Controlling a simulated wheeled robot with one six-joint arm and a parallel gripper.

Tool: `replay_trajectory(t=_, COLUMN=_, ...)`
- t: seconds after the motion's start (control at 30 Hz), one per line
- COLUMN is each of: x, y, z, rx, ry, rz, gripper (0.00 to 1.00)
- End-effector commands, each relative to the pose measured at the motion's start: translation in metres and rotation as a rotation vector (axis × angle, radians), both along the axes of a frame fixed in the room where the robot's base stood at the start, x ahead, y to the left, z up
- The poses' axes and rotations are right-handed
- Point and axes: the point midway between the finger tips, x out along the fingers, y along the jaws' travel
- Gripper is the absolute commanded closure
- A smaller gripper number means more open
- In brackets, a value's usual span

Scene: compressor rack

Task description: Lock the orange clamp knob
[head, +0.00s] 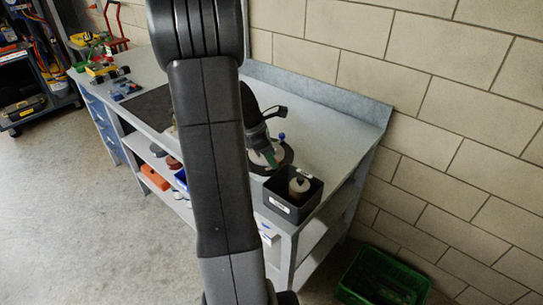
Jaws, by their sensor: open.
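I cannot make out an orange clamp knob in the head view; my own arm covers much of the bench. My gripper (271,156) is small and partly hidden behind my arm, and it is open. It points down over a round, pale-topped fixture with a dark base (284,162) on the bench. A small blue ball-like knob (281,136) shows just behind the gripper. I cannot tell whether the gripper touches the fixture.
A dark bin (283,207) holding a pale round part (299,186) stands at the grey workbench's (335,122) near right corner. A green crate (383,277) is on the floor. An orange item (155,177) lies on the lower shelf. A block wall backs the bench.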

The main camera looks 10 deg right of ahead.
Motion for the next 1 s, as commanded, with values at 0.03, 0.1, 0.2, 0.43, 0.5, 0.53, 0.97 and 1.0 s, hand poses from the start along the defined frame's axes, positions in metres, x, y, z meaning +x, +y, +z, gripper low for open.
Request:
replay_trajectory(t=0.03, x=-0.0007, y=-0.0014, z=-0.0032, rx=0.000, ry=0.002, rz=-0.001, gripper=0.57)
replay_trajectory(t=0.1, x=-0.0007, y=-0.0022, z=-0.0056, rx=0.000, ry=0.002, rz=-0.001, gripper=0.57)
replay_trajectory(t=0.2, x=-0.0005, y=-0.0025, z=-0.0066, rx=0.000, ry=0.001, rz=0.001, gripper=0.57)
replay_trajectory(t=0.43, x=-0.0004, y=-0.0024, z=-0.0063, rx=0.000, ry=0.001, rz=0.001, gripper=0.69)
replay_trajectory(t=0.5, x=-0.0004, y=-0.0023, z=-0.0062, rx=0.000, ry=0.001, rz=0.001, gripper=0.82)
replay_trajectory(t=0.53, x=-0.0004, y=-0.0023, z=-0.0062, rx=0.000, ry=0.001, rz=0.001, gripper=0.88)
replay_trajectory(t=0.97, x=0.0007, y=-0.0024, z=-0.0049, rx=0.000, ry=0.000, rz=-0.049, gripper=1.00)
replay_trajectory(t=1.0, x=0.0010, y=-0.0024, z=-0.0047, rx=0.000, ry=0.001, rz=-0.066, gripper=1.00)
